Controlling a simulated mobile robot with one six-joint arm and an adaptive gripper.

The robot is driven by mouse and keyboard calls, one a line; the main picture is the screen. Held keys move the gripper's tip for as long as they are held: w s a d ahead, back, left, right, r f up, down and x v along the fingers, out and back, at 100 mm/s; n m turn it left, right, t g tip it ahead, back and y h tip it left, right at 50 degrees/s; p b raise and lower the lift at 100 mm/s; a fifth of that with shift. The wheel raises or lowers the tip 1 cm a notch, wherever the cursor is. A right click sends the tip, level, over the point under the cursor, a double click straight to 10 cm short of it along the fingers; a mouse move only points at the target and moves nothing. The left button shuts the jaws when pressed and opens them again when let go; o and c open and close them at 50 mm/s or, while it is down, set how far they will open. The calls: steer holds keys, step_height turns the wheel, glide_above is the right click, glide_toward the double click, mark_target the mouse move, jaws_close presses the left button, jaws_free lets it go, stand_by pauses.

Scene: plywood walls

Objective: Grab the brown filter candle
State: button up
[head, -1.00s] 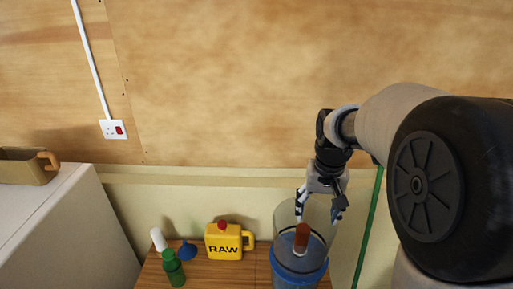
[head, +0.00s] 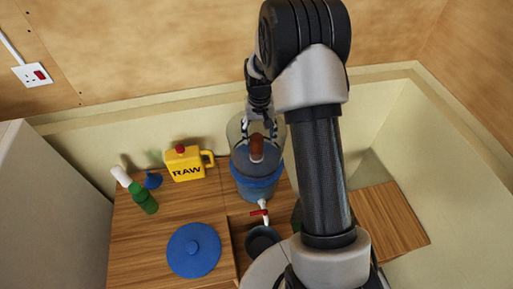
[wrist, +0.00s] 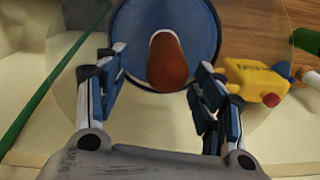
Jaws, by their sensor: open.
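The brown filter candle (head: 257,147) stands upright inside the clear upper vessel (head: 236,130) of a water filter with a blue lower part (head: 256,188). In the wrist view the candle (wrist: 167,62) shows as a reddish-brown rounded cylinder above a blue disc (wrist: 205,25). My gripper (head: 262,128) is at the vessel's mouth, above and around the candle's top. In the wrist view its two open fingers (wrist: 155,92) are on either side of the candle, with gaps on both sides. Nothing is held.
A red-handled tap (head: 259,212) sits above a dark cup (head: 262,240).

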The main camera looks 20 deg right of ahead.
mark_target(257, 145)
steer(key=f, duration=0.6)
steer(key=shift+w+a+f, duration=0.15)
steer(key=shift+a+f, duration=0.1)
steer(key=shift+a, duration=0.15)
steer(key=shift+c, duration=0.6)
steer(key=c, duration=1.2)
